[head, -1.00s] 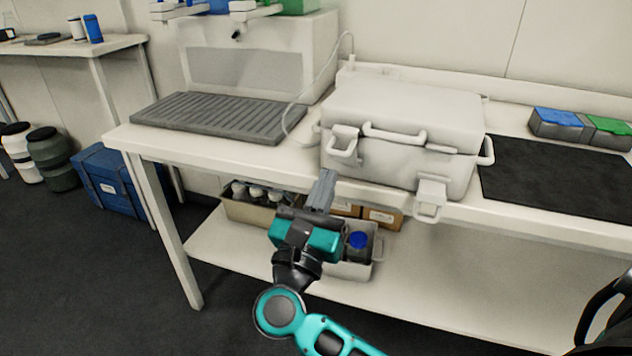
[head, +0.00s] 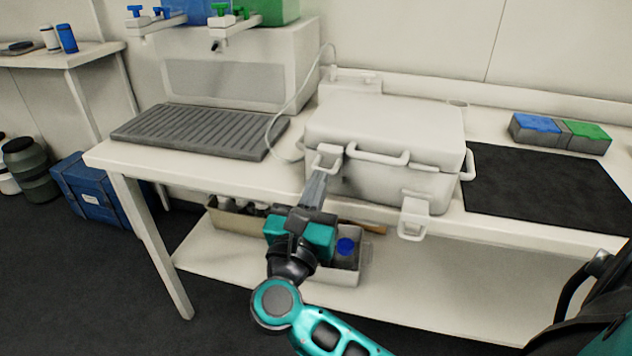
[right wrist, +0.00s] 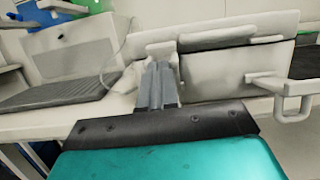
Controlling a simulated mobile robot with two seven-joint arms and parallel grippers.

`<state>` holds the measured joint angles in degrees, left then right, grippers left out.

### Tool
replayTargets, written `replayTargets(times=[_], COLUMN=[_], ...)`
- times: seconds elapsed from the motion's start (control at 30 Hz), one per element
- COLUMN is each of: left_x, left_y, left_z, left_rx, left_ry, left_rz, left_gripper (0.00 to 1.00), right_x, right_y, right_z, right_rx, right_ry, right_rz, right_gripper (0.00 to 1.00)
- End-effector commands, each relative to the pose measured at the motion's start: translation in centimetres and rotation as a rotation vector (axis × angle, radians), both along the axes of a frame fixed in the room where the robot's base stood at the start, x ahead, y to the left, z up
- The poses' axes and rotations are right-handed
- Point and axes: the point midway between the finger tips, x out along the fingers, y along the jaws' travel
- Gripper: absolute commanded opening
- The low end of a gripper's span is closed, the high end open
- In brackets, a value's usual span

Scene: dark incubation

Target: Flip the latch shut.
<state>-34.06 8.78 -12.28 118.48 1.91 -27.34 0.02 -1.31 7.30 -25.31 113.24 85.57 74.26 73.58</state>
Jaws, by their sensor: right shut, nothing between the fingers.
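A closed white case (head: 385,125) stands on the bench, with a handle (head: 380,154) on its front. Its left latch (head: 326,157) sits high, up at the lid seam. Its right latch (head: 414,215) hangs down low on the front, its loop below the bench edge. My right gripper (head: 316,180) is shut and empty, its fingertips right below the left latch. In the right wrist view the fingertips (right wrist: 159,70) overlap the lower part of the left latch (right wrist: 160,49); I cannot tell if they touch. The right latch also shows there (right wrist: 280,92). My left gripper is out of view.
A grey ribbed tray (head: 195,130) lies left of the case, and a thin tube runs between them. A black mat (head: 540,188) lies to the right, with blue and green boxes (head: 560,135) behind. Bins (head: 345,268) stand on the shelf below.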

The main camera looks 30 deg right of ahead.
Motion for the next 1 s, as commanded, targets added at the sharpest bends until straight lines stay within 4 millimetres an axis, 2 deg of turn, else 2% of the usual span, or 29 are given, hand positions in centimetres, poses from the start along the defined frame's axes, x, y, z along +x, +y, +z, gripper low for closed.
replayTargets(times=[0.03,0.23,1.0], left_x=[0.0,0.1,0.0], left_y=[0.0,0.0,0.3], left_z=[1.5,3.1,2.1], left_rx=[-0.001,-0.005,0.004], left_ry=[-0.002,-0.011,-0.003], left_rz=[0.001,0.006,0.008], left_gripper=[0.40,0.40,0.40], right_x=[0.1,0.3,0.6], right_y=[-0.1,-0.5,-0.1], right_z=[1.1,1.4,0.8], right_rx=[0.028,0.099,0.113], right_ry=[0.019,0.073,0.085], right_rz=[-0.001,-0.001,0.001], right_gripper=[0.00,0.00,0.00])
